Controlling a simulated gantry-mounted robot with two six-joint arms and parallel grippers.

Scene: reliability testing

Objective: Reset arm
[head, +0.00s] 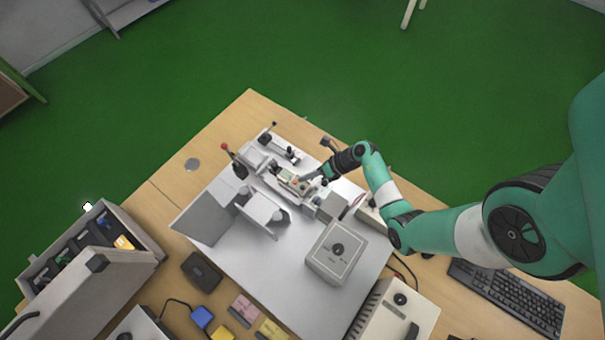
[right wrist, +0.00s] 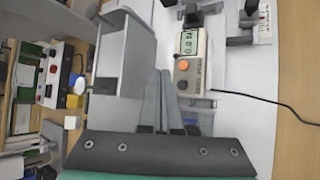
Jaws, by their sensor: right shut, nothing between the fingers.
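My right arm reaches in from the right in the head view. Its gripper (head: 308,181) is over the test fixture on the white plate (head: 305,277), close to a small pale device (head: 287,177). In the right wrist view the two grey fingers of the gripper (right wrist: 160,76) are together, with nothing between them. My left arm and gripper are not in view.
A grey box with a dark knob (head: 337,250) stands on the plate. A red-knobbed lever (head: 226,148) is at its left. A keyboard (head: 508,297) lies at the right and an open bin (head: 143,238) is at the left. A cable (right wrist: 262,98) runs from the device.

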